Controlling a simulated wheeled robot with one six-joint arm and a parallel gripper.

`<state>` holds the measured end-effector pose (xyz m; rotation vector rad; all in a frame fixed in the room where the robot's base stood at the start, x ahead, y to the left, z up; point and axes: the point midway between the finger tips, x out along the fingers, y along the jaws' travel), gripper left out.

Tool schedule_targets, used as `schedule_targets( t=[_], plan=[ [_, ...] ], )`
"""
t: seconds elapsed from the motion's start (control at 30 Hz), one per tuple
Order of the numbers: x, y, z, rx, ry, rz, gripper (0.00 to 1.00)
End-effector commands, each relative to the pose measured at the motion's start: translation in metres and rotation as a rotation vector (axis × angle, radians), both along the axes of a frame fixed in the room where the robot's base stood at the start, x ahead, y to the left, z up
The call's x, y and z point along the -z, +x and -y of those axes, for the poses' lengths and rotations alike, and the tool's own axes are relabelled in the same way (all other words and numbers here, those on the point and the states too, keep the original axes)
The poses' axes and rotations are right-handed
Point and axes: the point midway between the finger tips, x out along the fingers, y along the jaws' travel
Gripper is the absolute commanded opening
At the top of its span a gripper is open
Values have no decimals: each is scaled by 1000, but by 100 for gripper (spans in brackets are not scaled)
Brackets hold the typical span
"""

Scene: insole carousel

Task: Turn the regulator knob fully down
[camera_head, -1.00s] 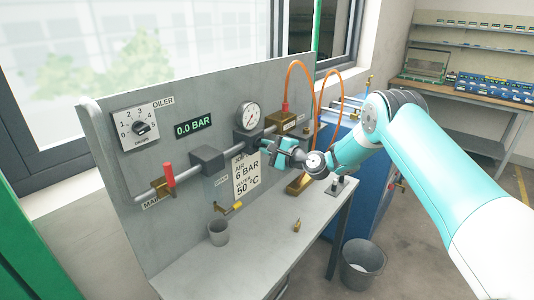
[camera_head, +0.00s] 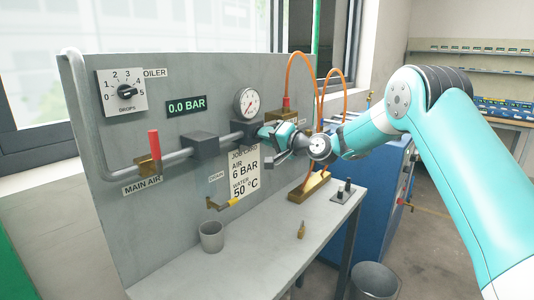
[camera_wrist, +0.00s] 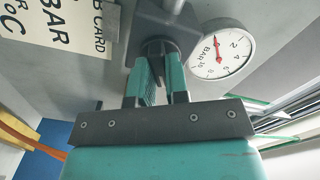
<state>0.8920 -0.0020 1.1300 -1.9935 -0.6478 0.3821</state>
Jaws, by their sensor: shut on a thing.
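The regulator (camera_head: 243,131) is a dark block on the grey pipe, below the round pressure gauge (camera_head: 246,102). My gripper (camera_head: 268,134) is at the regulator's right side. In the wrist view, the two teal fingers of my gripper (camera_wrist: 160,76) are closed around the dark regulator knob (camera_wrist: 157,48), which is mostly hidden between them. The pressure gauge (camera_wrist: 221,47) is beside the fingers, with a red needle. The green display (camera_head: 186,106) reads 0.0 BAR.
A red-handled main air valve (camera_head: 154,146) is at the panel's left, below the oiler dial (camera_head: 124,92). A job card (camera_head: 244,175) reads air 6 BAR. Orange hoses (camera_head: 290,75) loop behind my gripper. A grey cup (camera_head: 211,236) and a small brass part (camera_head: 301,230) stand on the bench.

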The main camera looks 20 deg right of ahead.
Motion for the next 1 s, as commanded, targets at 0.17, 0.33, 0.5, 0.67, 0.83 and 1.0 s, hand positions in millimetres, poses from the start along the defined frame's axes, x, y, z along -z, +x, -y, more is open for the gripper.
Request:
schedule_targets(
  t=[0.17,0.33,0.5,0.67,0.83,1.0],
  plan=[
    [10,0,0,0,-136,100,0],
    [10,0,0,-1,-267,193,0],
    [10,0,0,-1,-398,289,0],
    [10,0,0,-1,-521,376,0],
    [8,0,0,-1,-640,462,0],
    [7,0,0,0,-740,534,0]
  ],
)
